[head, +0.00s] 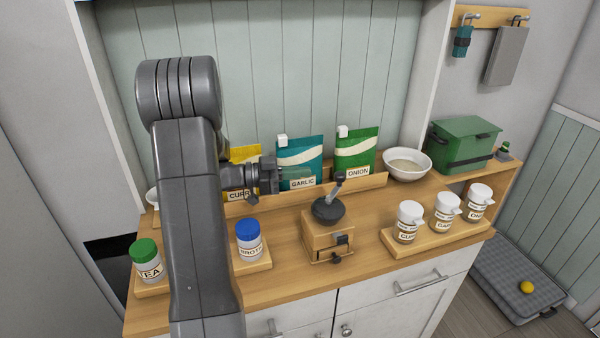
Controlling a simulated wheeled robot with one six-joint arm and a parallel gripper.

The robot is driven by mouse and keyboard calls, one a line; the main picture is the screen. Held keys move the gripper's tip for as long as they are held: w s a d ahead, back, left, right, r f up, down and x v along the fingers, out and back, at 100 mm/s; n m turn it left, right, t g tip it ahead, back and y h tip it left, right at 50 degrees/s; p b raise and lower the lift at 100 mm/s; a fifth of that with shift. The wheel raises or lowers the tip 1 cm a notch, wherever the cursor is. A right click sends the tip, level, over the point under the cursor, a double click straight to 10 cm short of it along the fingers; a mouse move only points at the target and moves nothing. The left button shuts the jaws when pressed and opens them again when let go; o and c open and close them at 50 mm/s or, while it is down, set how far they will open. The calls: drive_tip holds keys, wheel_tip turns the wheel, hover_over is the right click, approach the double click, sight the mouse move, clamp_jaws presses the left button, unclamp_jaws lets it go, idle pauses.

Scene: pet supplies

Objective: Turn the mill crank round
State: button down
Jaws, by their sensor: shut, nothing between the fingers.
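The mill (322,242) is a wooden box with a dark dome top, standing on the wooden counter near its front edge. Its crank (335,192) rises tilted from the dome, with a grey knob at the upper end. My gripper (300,174) is left of the crank knob and a little higher in the picture, in front of the teal garlic packet. It is shut and empty, apart from the crank as far as I can tell. My arm hides part of the counter on the left.
Curry, garlic (302,155) and onion (356,150) packets stand in a rack behind the mill. White shakers (408,222) on a stand are to the right, a bowl (407,163) behind them. Blue-lidded (249,240) and green-lidded (146,258) jars are left.

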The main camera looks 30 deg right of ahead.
drive_tip(key=w+a+b, duration=0.1)
drive_tip(key=w+a, duration=0.4)
drive_tip(key=a, duration=0.1)
drive_tip(key=shift+w+a+b, duration=0.15)
drive_tip(key=shift+a+b, duration=0.15)
